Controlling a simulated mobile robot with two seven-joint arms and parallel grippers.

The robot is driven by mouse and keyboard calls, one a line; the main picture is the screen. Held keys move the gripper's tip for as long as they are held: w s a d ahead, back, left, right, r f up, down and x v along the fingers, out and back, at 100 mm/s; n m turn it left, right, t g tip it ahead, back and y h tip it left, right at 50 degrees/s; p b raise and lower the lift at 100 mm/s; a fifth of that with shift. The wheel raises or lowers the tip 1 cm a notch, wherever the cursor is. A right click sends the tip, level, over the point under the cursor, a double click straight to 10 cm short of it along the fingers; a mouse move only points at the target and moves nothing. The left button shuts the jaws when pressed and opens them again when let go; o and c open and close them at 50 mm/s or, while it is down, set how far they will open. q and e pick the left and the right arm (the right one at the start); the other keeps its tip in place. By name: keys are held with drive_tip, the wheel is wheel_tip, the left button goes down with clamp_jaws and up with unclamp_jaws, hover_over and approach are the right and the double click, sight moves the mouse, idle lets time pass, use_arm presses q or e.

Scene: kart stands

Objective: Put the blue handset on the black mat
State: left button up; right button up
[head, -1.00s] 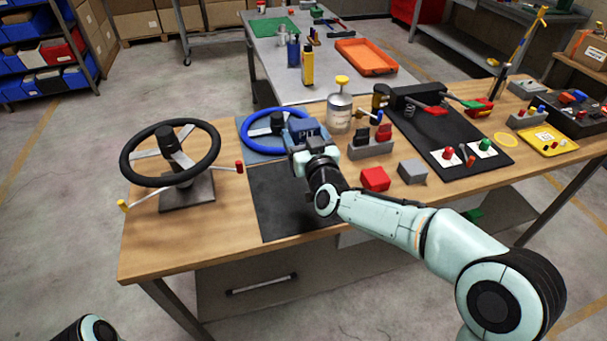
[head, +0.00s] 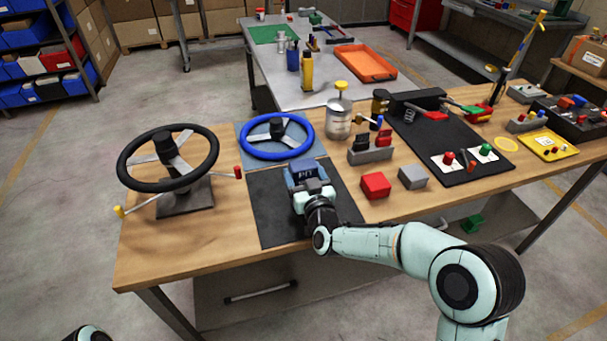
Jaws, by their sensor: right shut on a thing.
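The blue handset (head: 303,169) is in the head view, over the far part of the black mat. My right gripper (head: 309,187) is shut on it from the near side and covers its near part. I cannot tell whether the handset touches the mat or is just above it. The black mat (head: 272,208) lies flat on the wooden bench, partly hidden by my right arm and the handset. My left gripper is not in view; only a bit of my left arm shows at the bottom left.
A black steering wheel (head: 125,164) on a stand is left of the mat. A blue steering wheel (head: 246,146) is behind it on a blue-grey mat. A red block (head: 376,185), a grey block (head: 412,177) and a switch block (head: 371,154) are to the right.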

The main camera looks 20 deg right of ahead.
drive_tip(key=shift+f, duration=0.1)
drive_tip(key=o, duration=1.2)
drive_tip(key=shift+s+r, duration=0.2)
drive_tip(key=shift+s, duration=0.05)
drive_tip(key=s+b, duration=0.2)
drive_tip(key=s, duration=0.9)
drive_tip(key=shift+s+d, duration=0.2)
drive_tip(key=shift+s, duration=0.1)
drive_tip(key=shift+f, duration=0.15)
